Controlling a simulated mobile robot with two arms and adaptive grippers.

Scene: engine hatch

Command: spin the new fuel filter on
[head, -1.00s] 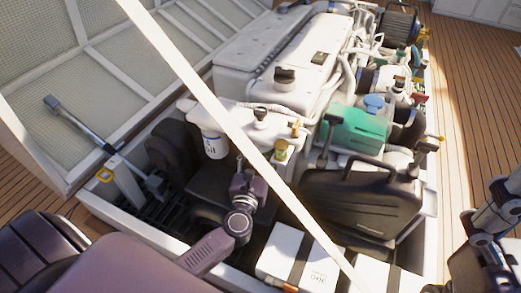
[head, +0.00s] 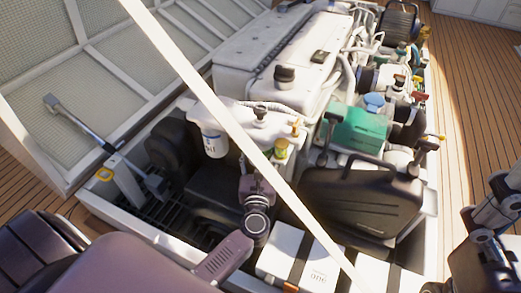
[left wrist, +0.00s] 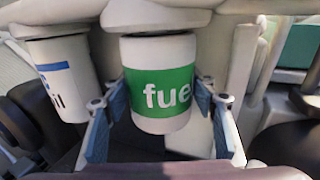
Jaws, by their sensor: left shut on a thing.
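The fuel filter (left wrist: 158,85), a white canister with a green band lettered "fue", hangs upright in the left wrist view, its top close under a pale round filter head (left wrist: 155,16). I cannot tell whether they touch. My left gripper (left wrist: 158,112) is shut on the filter, with blue-padded fingers at both sides. In the head view my left wrist reaches up into the engine bay, and the filter is hidden behind the white strut. Part of my right arm shows at the right edge of the head view; its finger state is unclear.
A white oil filter (head: 215,143) hangs close beside on the left, also in the left wrist view (left wrist: 62,75). A white diagonal strut (head: 225,120) crosses in front. A black jerrycan (head: 360,200) and white boxes (head: 300,258) stand to the right and front.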

